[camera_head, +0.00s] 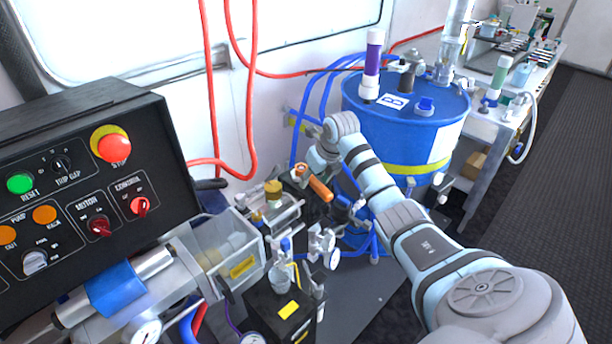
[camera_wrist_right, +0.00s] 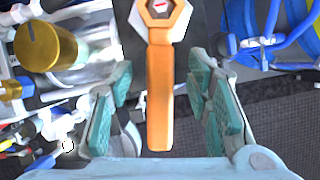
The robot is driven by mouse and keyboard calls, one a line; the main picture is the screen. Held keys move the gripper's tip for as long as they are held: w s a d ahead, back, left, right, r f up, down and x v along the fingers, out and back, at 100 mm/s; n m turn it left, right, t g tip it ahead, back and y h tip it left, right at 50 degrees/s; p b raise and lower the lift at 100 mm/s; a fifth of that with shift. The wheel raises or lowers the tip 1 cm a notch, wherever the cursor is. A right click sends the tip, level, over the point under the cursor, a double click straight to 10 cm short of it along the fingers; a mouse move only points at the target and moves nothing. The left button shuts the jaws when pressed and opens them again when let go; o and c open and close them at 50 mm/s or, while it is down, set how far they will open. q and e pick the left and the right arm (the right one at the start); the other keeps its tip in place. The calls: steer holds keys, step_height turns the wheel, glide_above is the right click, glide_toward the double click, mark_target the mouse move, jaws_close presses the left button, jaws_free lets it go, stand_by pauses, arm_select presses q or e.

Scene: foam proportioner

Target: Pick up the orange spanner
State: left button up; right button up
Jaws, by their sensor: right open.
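The orange spanner (camera_head: 320,189) lies among the fittings left of the blue drum in the head view. In the right wrist view the orange spanner (camera_wrist_right: 160,90) points down the picture, its ring head at the top around a pale hex part. My right gripper (camera_wrist_right: 160,95) is open, with one green-padded finger on each side of the spanner's handle and gaps on both sides. In the head view my right arm reaches in from the lower right and its wrist is just above the spanner; the fingers are mostly hidden there. My left gripper is not in view.
A black control panel (camera_head: 85,190) stands at left. A blue drum (camera_head: 408,125) stands behind my right arm. A brass knob (camera_wrist_right: 45,46) sits left of the spanner in the wrist view. Gauges, valves and blue hoses crowd the area. Dark floor is free at right.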

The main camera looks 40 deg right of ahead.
mark_target(314, 180)
steer(key=shift+f, duration=0.25)
jaws_close()
stand_by(0.3)
step_height(314, 180, up, 21)
steer(key=p, duration=0.1)
steer(key=shift+f, duration=0.2)
